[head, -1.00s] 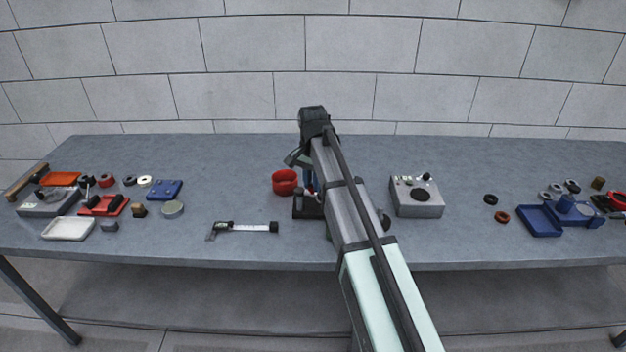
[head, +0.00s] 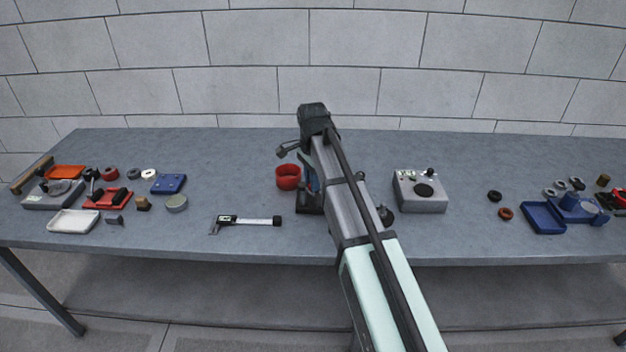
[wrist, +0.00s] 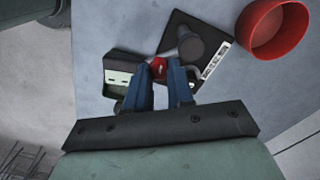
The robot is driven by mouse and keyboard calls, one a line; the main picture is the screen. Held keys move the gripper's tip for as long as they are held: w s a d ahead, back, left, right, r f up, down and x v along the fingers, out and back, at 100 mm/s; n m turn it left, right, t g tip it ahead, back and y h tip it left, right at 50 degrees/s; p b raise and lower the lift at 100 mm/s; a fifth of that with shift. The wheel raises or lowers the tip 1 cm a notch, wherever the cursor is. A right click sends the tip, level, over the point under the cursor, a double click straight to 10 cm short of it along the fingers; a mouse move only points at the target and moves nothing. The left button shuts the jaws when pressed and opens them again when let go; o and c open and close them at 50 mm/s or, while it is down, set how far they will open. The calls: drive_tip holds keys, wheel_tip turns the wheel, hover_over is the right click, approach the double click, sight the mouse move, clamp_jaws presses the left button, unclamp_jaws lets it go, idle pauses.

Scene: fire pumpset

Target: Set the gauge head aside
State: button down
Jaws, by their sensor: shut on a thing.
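My gripper (wrist: 162,82) is low over the middle of the bench, its blue fingers shut around a small red piece (wrist: 158,67), which I take to be part of the gauge head. Behind it in the wrist view are a black plate (wrist: 180,28) and a dark grey round post (wrist: 203,42). A black box with a pale green face (wrist: 119,78) shows left of the fingertips; whether it joins the red piece I cannot tell. In the head view my arm hides most of this, but the plate's edge (head: 308,206) shows.
A red cup (head: 288,177) stands close, left of and behind the plate. A caliper-like tool (head: 246,221) lies to the left, a grey box (head: 420,191) stands to the right. Small parts and trays crowd both ends. The back middle of the bench looks clear.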

drive_tip(key=c, duration=1)
unclamp_jaws()
wheel_tip(320, 180, up, 14)
drive_tip(key=shift+f, duration=0.1)
drive_tip(key=shift+a, duration=0.1)
